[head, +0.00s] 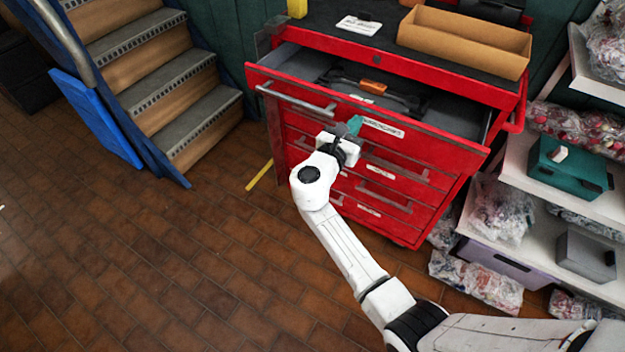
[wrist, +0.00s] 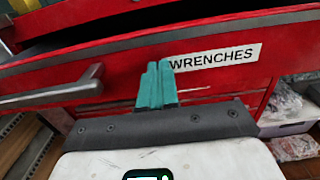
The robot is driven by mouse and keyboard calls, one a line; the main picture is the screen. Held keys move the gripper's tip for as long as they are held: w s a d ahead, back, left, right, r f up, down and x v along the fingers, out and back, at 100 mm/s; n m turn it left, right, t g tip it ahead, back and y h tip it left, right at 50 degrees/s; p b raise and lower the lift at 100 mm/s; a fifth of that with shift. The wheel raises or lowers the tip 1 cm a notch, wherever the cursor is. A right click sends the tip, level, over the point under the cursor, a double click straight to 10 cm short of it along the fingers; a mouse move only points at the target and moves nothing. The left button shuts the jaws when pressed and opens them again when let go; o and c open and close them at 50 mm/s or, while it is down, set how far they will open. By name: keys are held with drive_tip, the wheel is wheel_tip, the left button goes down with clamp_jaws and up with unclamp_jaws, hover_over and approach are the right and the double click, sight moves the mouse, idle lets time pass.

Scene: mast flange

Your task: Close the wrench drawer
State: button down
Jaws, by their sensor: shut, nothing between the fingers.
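The wrench drawer (head: 440,146) is the top drawer of a red tool cabinet, and it stands pulled out. Dark tools and an orange item lie inside it. Its front bears a "WRENCHES" label (wrist: 213,58) and a silver bar handle (wrist: 50,92), which also shows in the head view (head: 297,101). My gripper (head: 354,125) has teal fingertips, shut and empty, in front of the drawer front between handle and label. In the wrist view the fingertips (wrist: 157,86) overlap the front just left of the label. I cannot tell whether they touch it.
Closed lower drawers (head: 385,190) lie below. A cardboard tray (head: 465,42) stands on the cabinet top. Shelves (head: 520,165) with bagged goods and a teal case (head: 568,168) are close on the right. Stairs (head: 165,75) rise at the left. The brick floor (head: 180,260) in front is clear.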

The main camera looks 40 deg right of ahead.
sight(378, 101)
drive_tip(key=b+x, duration=0.5)
drive_tip(key=x, duration=1)
drive_tip(key=shift+w+d+f, duration=0.1)
drive_tip(key=shift+d+f, duration=0.05)
drive_tip(key=shift+d, duration=0.15)
drive_tip(key=shift+w+d, duration=0.1)
drive_tip(key=shift+d, duration=0.1)
drive_tip(key=shift+r, duration=0.3)
